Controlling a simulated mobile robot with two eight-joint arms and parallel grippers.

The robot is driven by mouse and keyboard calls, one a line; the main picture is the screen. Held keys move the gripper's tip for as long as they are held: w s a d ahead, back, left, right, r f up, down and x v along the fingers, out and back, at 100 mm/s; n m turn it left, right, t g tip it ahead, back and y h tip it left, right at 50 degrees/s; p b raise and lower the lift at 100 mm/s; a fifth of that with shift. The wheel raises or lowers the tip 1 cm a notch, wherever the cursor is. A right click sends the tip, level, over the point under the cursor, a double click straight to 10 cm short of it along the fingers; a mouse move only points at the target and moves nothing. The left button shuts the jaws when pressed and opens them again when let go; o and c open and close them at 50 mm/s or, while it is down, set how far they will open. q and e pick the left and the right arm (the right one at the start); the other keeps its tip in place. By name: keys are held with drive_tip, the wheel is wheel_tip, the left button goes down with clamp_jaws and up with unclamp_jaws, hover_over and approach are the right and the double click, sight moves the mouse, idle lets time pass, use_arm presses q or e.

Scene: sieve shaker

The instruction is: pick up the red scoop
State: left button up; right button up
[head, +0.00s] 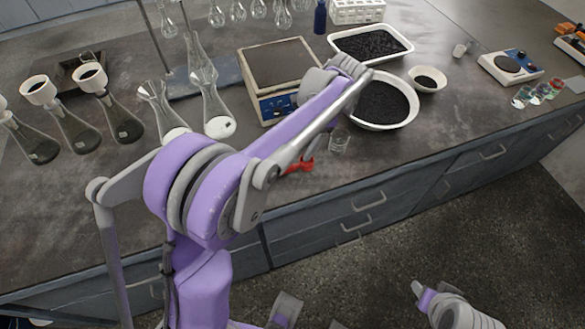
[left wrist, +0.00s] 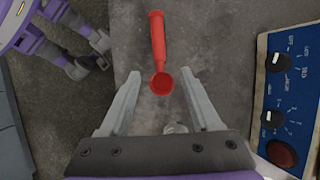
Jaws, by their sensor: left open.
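The red scoop (head: 300,166) lies on the dark bench top near its front edge, partly hidden behind my left arm in the head view. In the left wrist view the whole scoop (left wrist: 158,50) shows, its handle pointing to the top and its round bowl nearest me. My left gripper (left wrist: 160,75) is open and empty. Its fingertips appear on either side of the bowl, with a gap on both sides. How high they are above the bench is hard to tell.
A small glass beaker (head: 339,142) stands right of the scoop. A balance (head: 278,77), a white bowl of dark grains (head: 384,105) and a tray of dark grains (head: 371,45) are behind. Several flasks (head: 70,125) stand left. The bench's front edge is close.

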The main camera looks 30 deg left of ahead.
sight(293, 165)
use_arm(q)
drive_tip(key=x, duration=0.8)
drive_tip(key=shift+f, duration=0.1)
clamp_jaws()
